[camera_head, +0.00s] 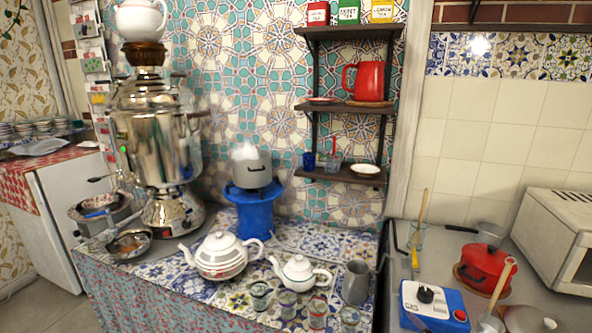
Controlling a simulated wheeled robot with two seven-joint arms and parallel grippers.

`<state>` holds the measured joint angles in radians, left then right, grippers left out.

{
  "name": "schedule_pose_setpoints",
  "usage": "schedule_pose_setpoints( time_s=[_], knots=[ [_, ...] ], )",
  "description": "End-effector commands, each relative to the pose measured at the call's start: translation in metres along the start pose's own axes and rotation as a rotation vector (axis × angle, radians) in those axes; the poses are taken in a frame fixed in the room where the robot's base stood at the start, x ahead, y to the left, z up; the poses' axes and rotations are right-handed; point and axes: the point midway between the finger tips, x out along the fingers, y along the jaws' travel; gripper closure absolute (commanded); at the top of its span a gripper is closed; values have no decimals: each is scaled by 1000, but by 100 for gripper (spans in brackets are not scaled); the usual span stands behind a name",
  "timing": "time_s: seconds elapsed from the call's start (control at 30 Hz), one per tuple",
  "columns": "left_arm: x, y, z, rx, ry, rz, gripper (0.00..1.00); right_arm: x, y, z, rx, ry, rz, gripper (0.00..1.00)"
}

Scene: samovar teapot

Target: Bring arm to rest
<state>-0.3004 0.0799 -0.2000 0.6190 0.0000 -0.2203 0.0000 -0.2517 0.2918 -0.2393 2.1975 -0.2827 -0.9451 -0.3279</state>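Neither of my grippers shows in the head view, and no arm is visible. A large metal samovar (160,145) stands at the left of the tiled table, with a white teapot (140,20) on its top. A larger white teapot (221,257) stands on the table in front of it. A smaller white teapot (298,273) stands to its right. A grey pot (250,170) with something white above it sits on a blue stand (254,213) by the wall.
Several small glasses (261,296) line the front of the table, with a grey metal jug (356,282) at right. A wall shelf (350,107) holds a red pitcher (369,80). A red pot (482,265), blue box (433,305) and white microwave (555,235) occupy the right counter.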

Motion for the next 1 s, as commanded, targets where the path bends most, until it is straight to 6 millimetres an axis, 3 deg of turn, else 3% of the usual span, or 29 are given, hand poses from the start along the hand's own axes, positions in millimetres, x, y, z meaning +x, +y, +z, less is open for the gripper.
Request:
schedule_pose_setpoints(
  time_s=[0.1, 0.2, 0.5, 0.77, 1.0],
  knots=[
    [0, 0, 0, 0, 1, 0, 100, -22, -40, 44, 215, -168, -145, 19],
    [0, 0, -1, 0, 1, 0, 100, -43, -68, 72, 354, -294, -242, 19],
    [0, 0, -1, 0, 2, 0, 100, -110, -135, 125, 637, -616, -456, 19],
    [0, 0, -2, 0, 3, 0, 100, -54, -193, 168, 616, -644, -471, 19],
    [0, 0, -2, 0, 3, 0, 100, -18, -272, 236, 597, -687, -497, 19]
  ],
)
